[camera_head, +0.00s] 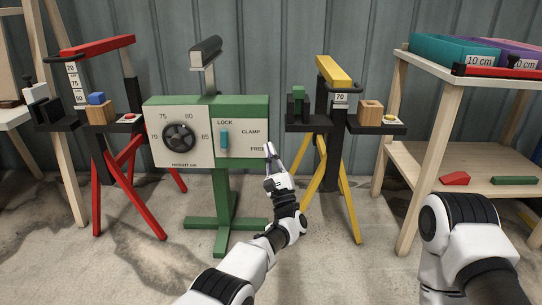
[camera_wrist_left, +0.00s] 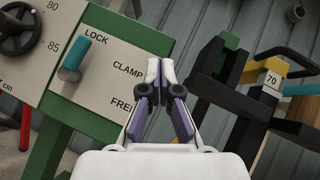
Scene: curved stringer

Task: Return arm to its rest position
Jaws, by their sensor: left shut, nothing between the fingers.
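My left gripper (camera_head: 268,151) is shut and empty, raised in front of the green stand's white panel (camera_head: 243,146), by its right edge near the word FREE. In the left wrist view its fingertips (camera_wrist_left: 160,72) are together, just right of the CLAMP label. The teal lever (camera_head: 224,139) is left of the gripper and apart from it; it also shows in the left wrist view (camera_wrist_left: 74,60). The black height knob (camera_head: 179,137) is further left on the dial panel. My right arm (camera_head: 460,235) shows in part at the right; its gripper is out of view.
A red stand (camera_head: 128,170) is on the left and a yellow stand (camera_head: 343,190) on the right, each with small blocks on side shelves. A wooden shelf unit (camera_head: 440,160) with bins stands at far right. Concrete floor is open in front of the stands.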

